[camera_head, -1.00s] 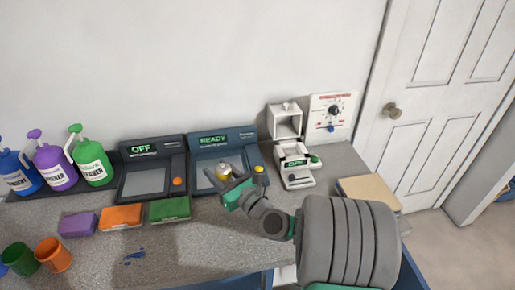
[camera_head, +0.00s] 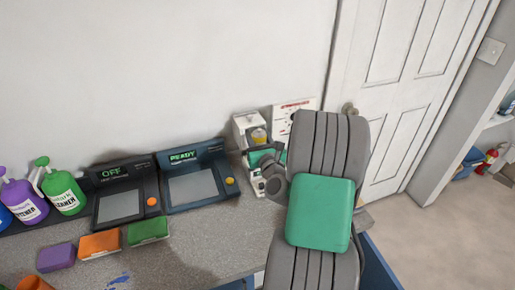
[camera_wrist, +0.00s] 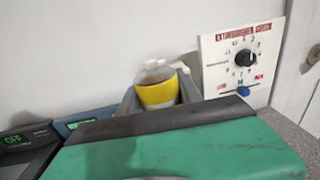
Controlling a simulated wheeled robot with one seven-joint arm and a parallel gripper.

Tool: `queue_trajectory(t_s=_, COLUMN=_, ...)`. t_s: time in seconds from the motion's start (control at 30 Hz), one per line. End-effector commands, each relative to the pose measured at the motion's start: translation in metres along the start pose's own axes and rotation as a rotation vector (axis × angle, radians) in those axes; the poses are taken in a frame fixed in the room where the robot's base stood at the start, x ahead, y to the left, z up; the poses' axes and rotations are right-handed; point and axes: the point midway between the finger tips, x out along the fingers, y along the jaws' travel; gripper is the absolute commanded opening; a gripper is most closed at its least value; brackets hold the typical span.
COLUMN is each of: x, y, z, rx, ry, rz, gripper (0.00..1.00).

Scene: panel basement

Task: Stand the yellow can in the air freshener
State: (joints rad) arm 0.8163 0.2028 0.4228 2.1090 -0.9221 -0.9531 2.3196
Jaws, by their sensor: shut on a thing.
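The yellow can (camera_head: 258,135) is held upright in my gripper (camera_head: 258,146), with its pale top showing. In the wrist view the can (camera_wrist: 157,91) stands between the two grey fingers (camera_wrist: 158,98), its yellow band facing me. In the head view the can is in front of the white, box-like housing (camera_head: 243,120) that looks like the air freshener. My arm hides much of this housing, so I cannot tell whether the can is inside it or only in front. The can's base is hidden.
A white panel with a black dial (camera_wrist: 245,58) is on the wall to the right. Two dark consoles, one reading OFF (camera_head: 125,190) and one reading READY (camera_head: 195,180), stand left. Coloured sponges and bottles are farther left. A door (camera_head: 405,90) is at right.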

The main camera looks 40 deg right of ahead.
Motion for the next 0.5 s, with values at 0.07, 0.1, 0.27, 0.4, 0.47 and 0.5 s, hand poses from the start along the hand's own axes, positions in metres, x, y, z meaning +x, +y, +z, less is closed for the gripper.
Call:
queue_trajectory(t_s=0.07, x=0.014, y=-0.003, z=-0.025, rx=0.003, ry=0.006, rz=0.002, gripper=0.0)
queue_trajectory(t_s=0.1, x=0.021, y=-0.005, z=-0.032, rx=0.003, ry=0.004, rz=0.002, gripper=0.0)
queue_trajectory(t_s=0.27, x=0.038, y=-0.01, z=-0.05, rx=0.001, ry=0.0, rz=0.001, gripper=0.0)
queue_trajectory(t_s=0.4, x=0.046, y=-0.012, z=-0.065, rx=0.003, ry=0.003, rz=0.002, gripper=0.0)
queue_trajectory(t_s=0.47, x=0.045, y=-0.012, z=-0.078, rx=0.004, ry=0.004, rz=0.001, gripper=0.0)
queue_trajectory(t_s=0.5, x=0.045, y=-0.012, z=-0.084, rx=0.004, ry=0.003, rz=0.001, gripper=0.0)
